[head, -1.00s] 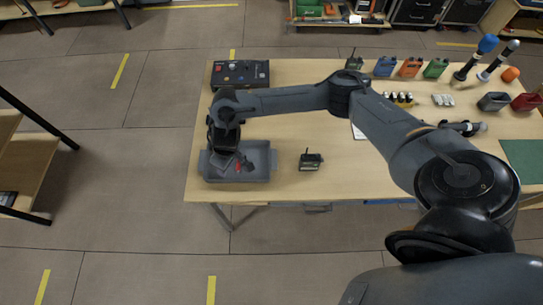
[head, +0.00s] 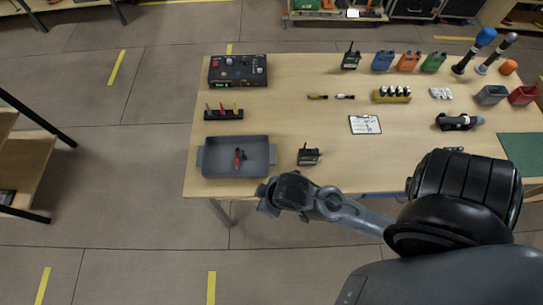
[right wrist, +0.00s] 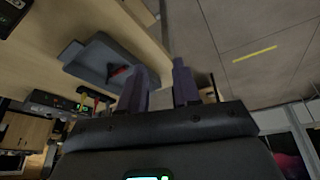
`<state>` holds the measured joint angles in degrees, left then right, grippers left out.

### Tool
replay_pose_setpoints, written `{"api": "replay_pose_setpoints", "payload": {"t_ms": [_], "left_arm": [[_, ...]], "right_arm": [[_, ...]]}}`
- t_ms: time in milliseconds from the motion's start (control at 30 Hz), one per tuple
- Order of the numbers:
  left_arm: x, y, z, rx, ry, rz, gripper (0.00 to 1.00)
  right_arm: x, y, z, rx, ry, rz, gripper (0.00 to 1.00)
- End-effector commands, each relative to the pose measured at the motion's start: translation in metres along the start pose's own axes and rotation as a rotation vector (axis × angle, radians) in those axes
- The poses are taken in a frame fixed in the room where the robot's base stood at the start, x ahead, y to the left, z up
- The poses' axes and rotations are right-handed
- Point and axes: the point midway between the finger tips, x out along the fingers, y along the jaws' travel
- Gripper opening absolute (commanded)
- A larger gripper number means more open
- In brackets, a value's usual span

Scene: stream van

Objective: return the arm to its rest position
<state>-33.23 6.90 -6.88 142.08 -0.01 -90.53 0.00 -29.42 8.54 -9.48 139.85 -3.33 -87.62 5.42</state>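My right arm (head: 345,212) is folded back in the head view, beyond the table's front edge. My right gripper (head: 268,203) is in front of that edge, to the lower right of the grey tray (head: 215,172). In the right wrist view my right gripper (right wrist: 160,82) shows two dark fingers apart with nothing between them. The tray also shows there (right wrist: 85,72). A red-and-dark item (head: 238,158) lies in the tray, clear of the gripper. My left gripper is not in view.
The wooden table (head: 300,125) bears a control box (head: 238,70), a small rack (head: 223,113), a radio-like device (head: 309,155) near the front edge, a clipboard (head: 365,124), and several radios and microphones at the back. The floor in front is clear.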

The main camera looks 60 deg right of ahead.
Motion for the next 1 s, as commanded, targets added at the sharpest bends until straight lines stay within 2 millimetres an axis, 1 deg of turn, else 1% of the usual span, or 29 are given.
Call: {"api": "replay_pose_setpoints", "payload": {"t_ms": [33, 67, 200, 500, 633, 767, 833, 967, 1000], "left_arm": [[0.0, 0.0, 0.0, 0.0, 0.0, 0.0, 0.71], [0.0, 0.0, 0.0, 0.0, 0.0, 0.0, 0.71], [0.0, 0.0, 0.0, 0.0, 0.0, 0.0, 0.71], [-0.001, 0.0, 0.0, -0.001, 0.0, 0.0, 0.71], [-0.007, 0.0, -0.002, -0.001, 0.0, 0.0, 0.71], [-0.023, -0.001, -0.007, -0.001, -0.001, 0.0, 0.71], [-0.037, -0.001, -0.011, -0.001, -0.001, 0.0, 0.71], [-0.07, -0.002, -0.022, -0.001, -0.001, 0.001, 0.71], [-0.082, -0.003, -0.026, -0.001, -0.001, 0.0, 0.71]], "right_arm": [[-0.003, 0.005, 0.012, 0.012, -0.029, 0.003, 0.32], [-0.005, 0.007, 0.017, 0.013, -0.042, 0.004, 0.32], [-0.008, 0.013, 0.028, 0.018, -0.073, 0.009, 0.32], [-0.009, 0.014, 0.029, 0.016, -0.074, 0.009, 0.32], [-0.015, 0.014, 0.026, 0.016, -0.074, 0.009, 0.32], [-0.031, 0.014, 0.019, 0.016, -0.074, 0.009, 0.32], [-0.044, 0.015, 0.014, 0.016, -0.074, 0.009, 0.32], [-0.076, 0.016, 0.001, 0.016, -0.074, 0.009, 0.32], [-0.088, 0.016, -0.003, 0.016, -0.075, 0.009, 0.32]]}}
